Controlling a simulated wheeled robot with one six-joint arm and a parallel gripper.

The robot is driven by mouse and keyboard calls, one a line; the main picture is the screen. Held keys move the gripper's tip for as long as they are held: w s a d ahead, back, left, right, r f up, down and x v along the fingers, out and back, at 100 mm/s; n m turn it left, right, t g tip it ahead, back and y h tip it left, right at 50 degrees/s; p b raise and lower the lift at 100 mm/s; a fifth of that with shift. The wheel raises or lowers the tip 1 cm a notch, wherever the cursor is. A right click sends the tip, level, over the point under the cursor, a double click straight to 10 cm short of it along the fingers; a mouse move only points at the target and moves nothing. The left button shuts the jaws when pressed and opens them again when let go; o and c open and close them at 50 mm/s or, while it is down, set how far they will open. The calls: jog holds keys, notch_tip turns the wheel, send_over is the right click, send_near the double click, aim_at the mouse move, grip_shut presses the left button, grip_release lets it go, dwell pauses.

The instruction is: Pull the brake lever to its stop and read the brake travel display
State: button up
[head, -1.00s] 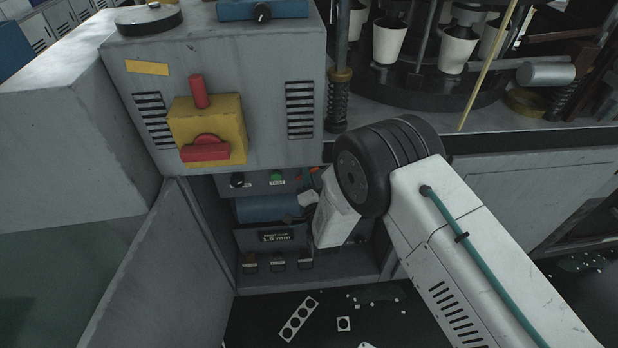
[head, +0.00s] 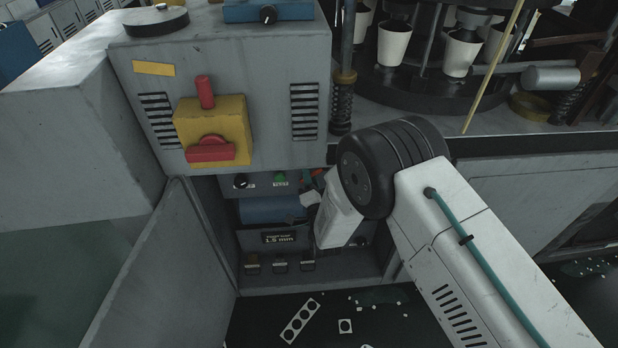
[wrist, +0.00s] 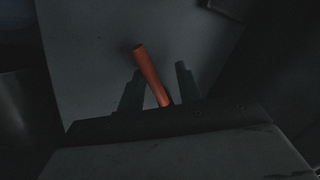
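The orange-red brake lever (wrist: 152,75) stands tilted in the wrist view, its top leaning left. My gripper (wrist: 158,88) has its two dark fingers apart, one on each side of the lever. A gap shows between the lever and the right finger; I cannot tell whether the left finger touches it. In the head view a small orange-red part of the lever (head: 317,173) shows inside the open cabinet, beside my arm, which hides most of the gripper. The display (head: 279,238) below the blue cylinder reads 1.5 mm; its small heading is too blurred to read.
The open cabinet door (head: 165,270) stands at left. A black knob (head: 240,181) and green button (head: 280,178) are above the blue cylinder (head: 270,209). Several small switches (head: 280,266) line the cabinet bottom. A yellow-and-red switch (head: 212,131) is above. White scraps litter the floor.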

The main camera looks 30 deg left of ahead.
jog(key=shift+d+f, duration=0.1)
jog(key=v, duration=0.7)
jog(key=shift+s+d, duration=0.2)
jog(key=shift+s, duration=0.1)
